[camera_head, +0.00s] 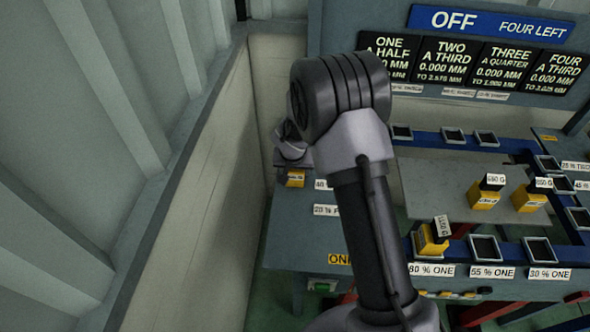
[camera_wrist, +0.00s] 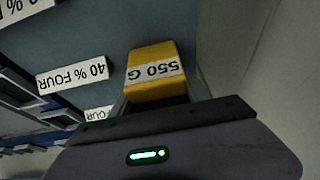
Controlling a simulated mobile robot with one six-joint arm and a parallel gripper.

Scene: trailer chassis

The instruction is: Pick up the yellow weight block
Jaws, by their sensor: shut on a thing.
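A yellow weight block (camera_wrist: 150,58) with a white "550 G" label is between the fingers of my gripper (camera_wrist: 158,95) in the wrist view. My gripper is shut on it. In the head view the same block (camera_head: 296,180) shows small below my wrist, at the left end of the blue-grey table (camera_head: 290,235). My arm hides much of my gripper there. Whether the block touches the table is hard to tell.
Empty square sockets (camera_head: 484,248) line the blue frame at right, with percent labels (camera_head: 492,272) along its front. A display board (camera_head: 460,60) reading "OFF" and "FOUR LEFT" stands behind. A pale wall (camera_head: 205,200) is close on the left.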

